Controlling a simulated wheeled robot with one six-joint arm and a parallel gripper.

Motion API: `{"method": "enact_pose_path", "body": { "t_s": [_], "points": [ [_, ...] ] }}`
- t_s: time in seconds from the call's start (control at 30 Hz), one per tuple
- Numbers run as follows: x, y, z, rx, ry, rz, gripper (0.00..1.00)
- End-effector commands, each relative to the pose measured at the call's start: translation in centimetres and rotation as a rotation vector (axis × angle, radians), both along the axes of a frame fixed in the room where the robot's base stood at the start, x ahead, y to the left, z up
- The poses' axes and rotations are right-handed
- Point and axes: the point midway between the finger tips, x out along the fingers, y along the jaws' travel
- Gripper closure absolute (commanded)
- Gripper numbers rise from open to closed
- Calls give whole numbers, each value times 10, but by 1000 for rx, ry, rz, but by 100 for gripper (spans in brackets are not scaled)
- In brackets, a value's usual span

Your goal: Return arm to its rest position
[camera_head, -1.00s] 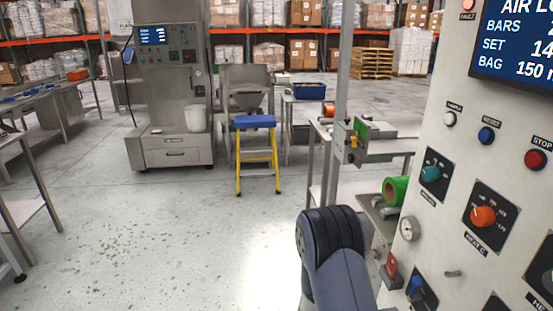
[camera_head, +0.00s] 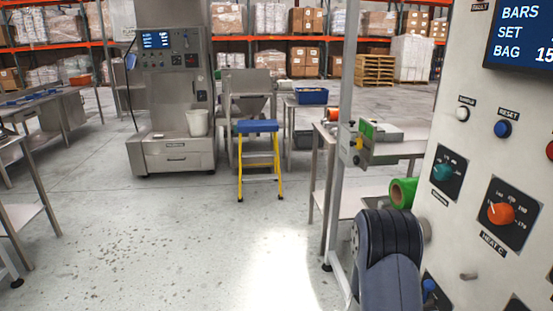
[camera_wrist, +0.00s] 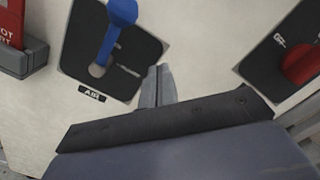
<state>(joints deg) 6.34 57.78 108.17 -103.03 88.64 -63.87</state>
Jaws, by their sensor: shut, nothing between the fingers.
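My arm (camera_head: 388,262) shows at the lower right of the head view, in front of the control panel (camera_head: 450,235). My gripper is out of sight there. In the wrist view my gripper (camera_wrist: 158,72) shows as narrow grey fingers, shut and empty, pointing at the cream panel face. The tips are just right of the blue lever (camera_wrist: 122,15) on its black plate labelled AIR. I cannot tell whether they touch the panel. A red knob (camera_wrist: 302,62) on another black plate is at the right.
The panel carries an orange dial (camera_head: 500,213), a teal knob (camera_head: 443,172) and a blue button (camera_head: 502,129). A green roll (camera_head: 402,193) sits close behind my arm. A metal post (camera_head: 338,170) stands left of it. Open floor (camera_head: 170,240) lies left, with a yellow step stool (camera_head: 258,170) beyond.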

Motion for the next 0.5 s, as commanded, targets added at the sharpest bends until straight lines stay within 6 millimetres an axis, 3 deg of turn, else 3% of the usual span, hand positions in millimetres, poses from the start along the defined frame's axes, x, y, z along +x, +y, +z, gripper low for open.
{"method": "enact_pose_path", "body": {
  "t_s": [0.5],
  "points": [
    [-13, -8, -23, 26, -360, 2, 100]
  ]
}}
